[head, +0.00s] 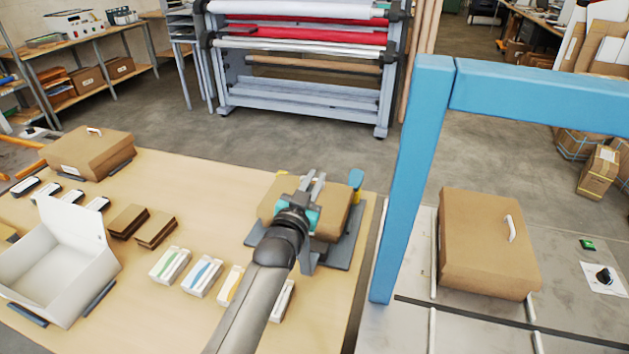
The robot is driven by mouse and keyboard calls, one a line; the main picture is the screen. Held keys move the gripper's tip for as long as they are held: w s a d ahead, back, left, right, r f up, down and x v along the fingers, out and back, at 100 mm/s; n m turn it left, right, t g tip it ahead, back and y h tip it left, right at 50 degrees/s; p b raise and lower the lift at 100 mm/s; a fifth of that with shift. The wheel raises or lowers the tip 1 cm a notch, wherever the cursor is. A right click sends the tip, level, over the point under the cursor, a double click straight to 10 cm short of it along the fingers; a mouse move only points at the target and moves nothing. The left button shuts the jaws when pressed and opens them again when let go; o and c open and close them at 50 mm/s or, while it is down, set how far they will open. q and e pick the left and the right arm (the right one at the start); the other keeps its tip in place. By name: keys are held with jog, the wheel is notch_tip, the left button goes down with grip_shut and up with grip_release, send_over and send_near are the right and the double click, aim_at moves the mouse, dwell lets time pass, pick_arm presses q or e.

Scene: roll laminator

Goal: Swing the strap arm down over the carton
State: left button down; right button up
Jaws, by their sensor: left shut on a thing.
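A brown carton (273,205) lies on a dark grey base plate (345,250) at the right side of the wooden table. My left gripper (313,184) is over the carton, its arm coming up from the bottom of the picture. It is shut on a teal part (313,217) that looks like the grip of the strap arm; the fingers and wrist hide most of it. A grey bar (308,257) runs down at the carton's near side. A blue-topped catch with a yellow part (355,181) stands at the carton's right. My right gripper is not in view.
Small white boxes (203,277) stand near my left arm. An open white box (55,265) and another carton (88,153) are at left. A blue arch (412,180) rises just right of the table, beside a large carton (487,243) on a grey worktop.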

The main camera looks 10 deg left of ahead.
pick_arm(q)
jog(key=shift+a+f, duration=0.15)
jog(key=shift+f, duration=0.3)
jog(key=c, duration=0.5)
grip_release()
jog(key=shift+c, duration=0.2)
